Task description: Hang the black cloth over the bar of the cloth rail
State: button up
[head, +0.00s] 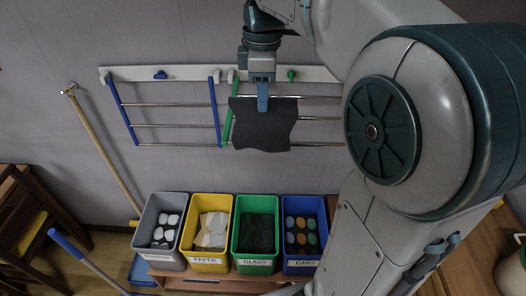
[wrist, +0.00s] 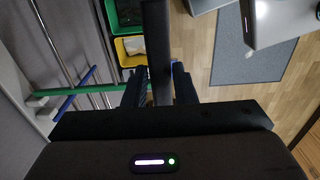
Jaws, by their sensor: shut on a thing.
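The black cloth (head: 262,130) hangs spread out below my gripper (head: 262,104) in the head view. My gripper is shut on its upper edge near the middle. In the wrist view the cloth (wrist: 157,45) shows edge-on as a dark strip between the fingers (wrist: 159,92). The wall rail has thin metal bars (head: 165,125) between blue side arms and more bars (head: 318,118) beside a green side arm (head: 228,118). The cloth covers part of the bars by the green arm. In the wrist view the bars (wrist: 60,50) lie left of the cloth, apart from it.
Grey, yellow (head: 207,262), green (head: 257,264) and blue bins stand below the rail. A pole (head: 105,150) leans on the wall at left, and a wooden chair (head: 25,215) stands at far left. My arm hides the rail's right end. A white board (head: 190,73) with pegs tops the rail.

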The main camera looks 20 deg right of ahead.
jog(key=shift+r+p, duration=0.35)
jog(key=shift+r, duration=1.35)
